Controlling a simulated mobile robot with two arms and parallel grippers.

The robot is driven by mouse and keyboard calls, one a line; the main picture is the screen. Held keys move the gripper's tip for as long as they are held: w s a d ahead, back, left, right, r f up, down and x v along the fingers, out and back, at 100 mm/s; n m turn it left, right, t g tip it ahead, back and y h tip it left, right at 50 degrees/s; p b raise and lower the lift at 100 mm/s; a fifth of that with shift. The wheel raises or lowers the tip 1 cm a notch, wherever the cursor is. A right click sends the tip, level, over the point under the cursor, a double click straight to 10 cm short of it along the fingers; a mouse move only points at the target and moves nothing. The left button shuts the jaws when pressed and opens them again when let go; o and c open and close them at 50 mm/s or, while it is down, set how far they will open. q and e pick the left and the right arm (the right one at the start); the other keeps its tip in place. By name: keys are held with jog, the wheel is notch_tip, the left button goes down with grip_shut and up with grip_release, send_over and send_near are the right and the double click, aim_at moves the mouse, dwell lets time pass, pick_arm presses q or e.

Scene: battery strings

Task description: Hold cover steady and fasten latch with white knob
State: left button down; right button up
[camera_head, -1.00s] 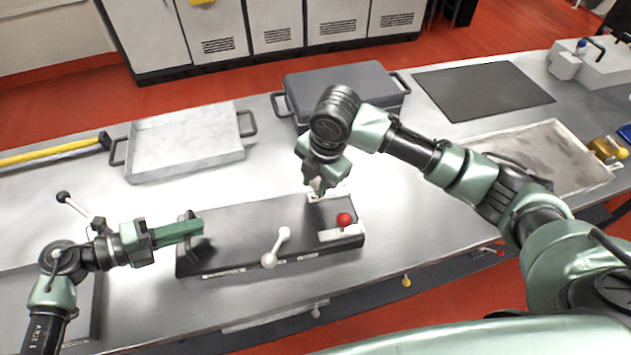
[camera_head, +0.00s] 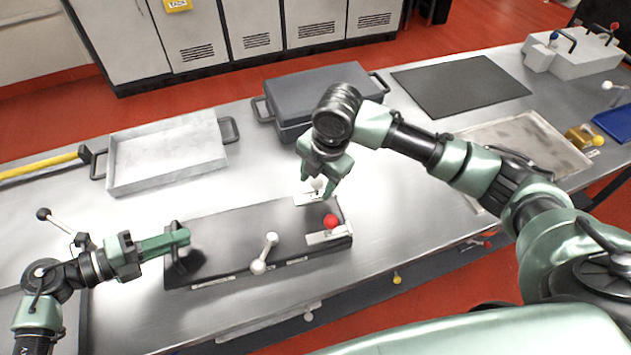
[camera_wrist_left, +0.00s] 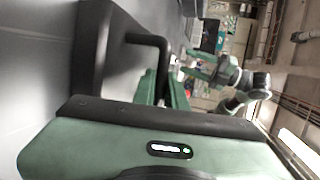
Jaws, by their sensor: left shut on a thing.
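The cover (camera_head: 225,232) is a long dark lid lying on the bench, with a bar handle at its left end; the handle also shows in the left wrist view (camera_wrist_left: 150,40). My left gripper (camera_head: 182,240) is shut on that handle. A white knob (camera_head: 317,184) stands on a white latch plate (camera_head: 308,199) at the cover's far right corner. My right gripper (camera_head: 320,186) is down at this knob, with fingers around or beside it; whether they grip it is unclear. A red knob (camera_head: 330,221) sits on a second white latch (camera_head: 328,236) at the near right corner.
A white-knobbed lever (camera_head: 265,254) is at the cover's near edge. A grey tray (camera_head: 165,155) and a dark lidded case (camera_head: 300,95) stand behind. A black mat (camera_head: 460,86) and a shallow tray (camera_head: 525,140) lie right. Bench between cover and trays is clear.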

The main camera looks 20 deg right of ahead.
pick_arm(q)
jog(key=shift+s+f, duration=0.25)
jog(key=shift+f, duration=0.3)
pick_arm(e)
notch_tip(320, 180, up, 12)
jog(key=s+d, duration=0.1)
jog(key=s, duration=0.1)
jog(key=shift+f, duration=0.15)
jog(key=shift+s+d, duration=0.1)
pick_arm(q)
jog(key=c, duration=1.4)
grip_release()
jog(key=shift+a, duration=0.1)
jog(key=shift+o, duration=0.2)
jog(key=shift+w+r, duration=0.15)
jog(key=shift+w+r, duration=0.1)
jog(key=shift+r, duration=0.05)
